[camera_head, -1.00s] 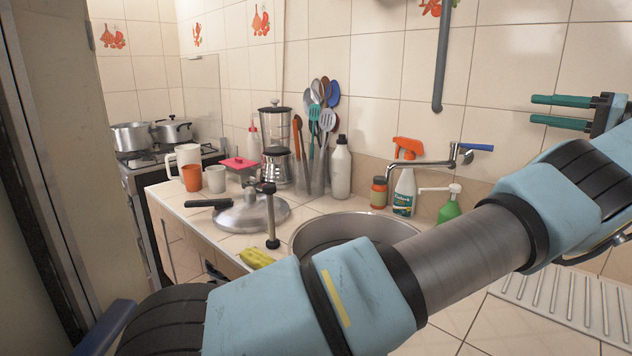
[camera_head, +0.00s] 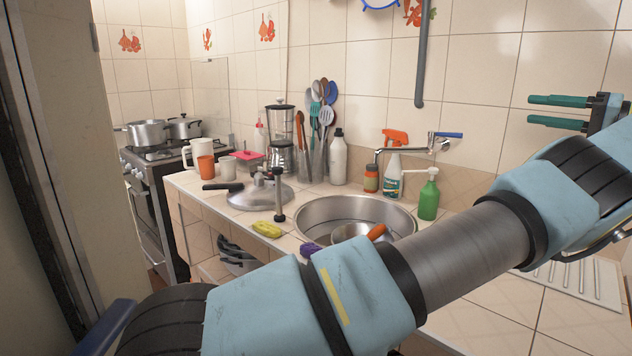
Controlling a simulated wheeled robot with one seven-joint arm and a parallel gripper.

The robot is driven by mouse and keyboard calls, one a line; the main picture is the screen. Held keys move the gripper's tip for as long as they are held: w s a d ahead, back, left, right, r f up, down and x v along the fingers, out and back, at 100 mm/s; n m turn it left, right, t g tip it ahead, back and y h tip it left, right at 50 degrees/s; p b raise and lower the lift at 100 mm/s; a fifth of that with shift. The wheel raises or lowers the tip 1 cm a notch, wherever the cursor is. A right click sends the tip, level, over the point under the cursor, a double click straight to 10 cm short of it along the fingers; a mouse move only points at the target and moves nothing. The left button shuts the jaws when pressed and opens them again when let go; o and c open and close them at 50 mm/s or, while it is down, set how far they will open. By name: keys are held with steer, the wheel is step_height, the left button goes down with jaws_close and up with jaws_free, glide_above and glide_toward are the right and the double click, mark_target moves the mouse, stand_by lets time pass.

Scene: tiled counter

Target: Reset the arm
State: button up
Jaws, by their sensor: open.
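My gripper (camera_head: 558,110) is at the upper right of the head view. Its two green fingers point left and stand apart, with nothing between them. It is raised in front of the tiled wall, above the right part of the counter (camera_head: 490,312). My blue and grey arm crosses the lower part of the view, from the lower left up to the right. It hides part of the counter front and part of the drainboard.
A pot lid (camera_head: 260,196), a yellow sponge (camera_head: 267,229) and utensils crowd the left. The drainboard (camera_head: 577,277) looks clear.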

steer(key=w+a+f+m+g+h, duration=0.1)
steer(key=w+a+f+g, duration=0.15)
steer(key=w+a, duration=0.6)
steer(key=w+a+f+m+g+h, duration=0.1)
steer(key=w+a+f+g, duration=0.15)
steer(key=w+a, duration=0.6)
steer(key=w+a+f+g+h, duration=0.1)
steer(key=w+a+f+g, duration=0.1)
steer(key=a+f, duration=0.35)
steer(key=w+a+f+g+h, duration=0.1)
steer(key=a+f, duration=0.2)
steer(key=a, duration=0.6)
steer(key=s+a+f+g+h, duration=0.3)
steer(key=s+a+f+h, duration=0.3)
steer(key=s+a, duration=0.55)
steer(key=s+a+f+n+h, duration=0.1)
steer(key=s+a+f+n, duration=0.15)
steer(key=s+a, duration=0.4)
steer(key=s+a+f+n+h, duration=0.1)
steer(key=s+a+f, duration=0.25)
steer(key=s, duration=0.65)
step_height(320, 180, down, 9)
steer(key=s+g+b, duration=0.1)
steer(key=s+b, duration=0.1)
steer(key=b, duration=0.5)
steer(key=shift+d+b, duration=0.25)
steer(key=shift+b, duration=0.15)
steer(key=shift+n, duration=0.25)
